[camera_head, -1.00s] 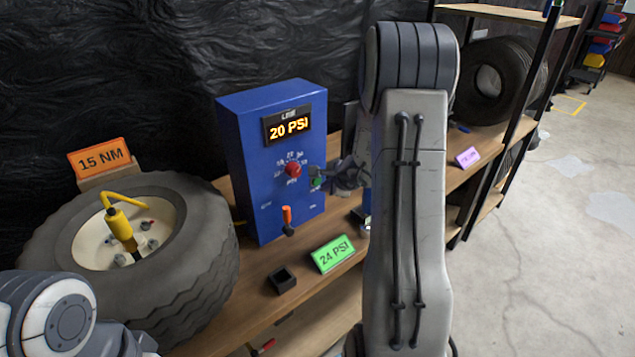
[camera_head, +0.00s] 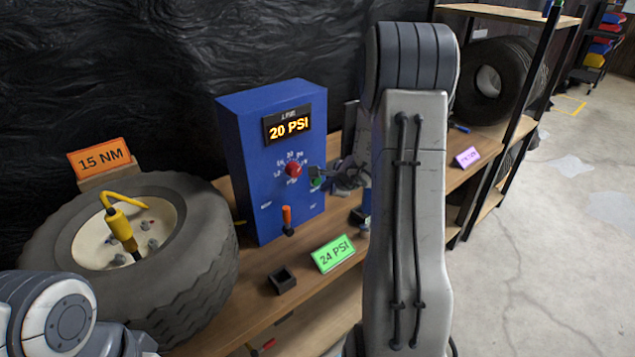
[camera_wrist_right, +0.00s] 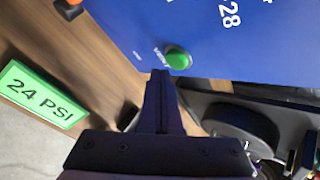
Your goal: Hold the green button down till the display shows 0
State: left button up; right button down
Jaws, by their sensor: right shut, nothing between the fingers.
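The blue box (camera_head: 250,150) stands on the bench with a lit display (camera_head: 288,125) reading 20 PSI. The green button (camera_head: 316,183) is on its front, right of and below a red knob (camera_head: 293,170). My right gripper (camera_head: 329,180) is shut and empty, just right of the button in the head view. In the right wrist view the shut fingertips (camera_wrist_right: 160,74) are close to the domed green button (camera_wrist_right: 178,58), slightly to its left and below. I cannot tell whether they touch it. My left gripper is out of view; only part of its arm shows.
A green 24 PSI sign (camera_head: 333,254) and a small black open box (camera_head: 283,280) are on the bench (camera_head: 240,318). An orange-handled lever (camera_head: 287,218) is low on the box front. A tyre (camera_head: 200,285) and a 15 NM sign (camera_head: 99,158) are at left.

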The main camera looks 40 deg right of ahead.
jog(key=shift+w, duration=0.15)
jog(key=shift+w, duration=0.3)
jog(key=shift+w+a+b, duration=0.1)
jog(key=shift+w+b, duration=0.25)
jog(key=shift+w, duration=0.05)
dwell(0.7)
dwell(1.8)
jog(key=shift+s+b, duration=0.45)
jog(key=shift+s, duration=0.4)
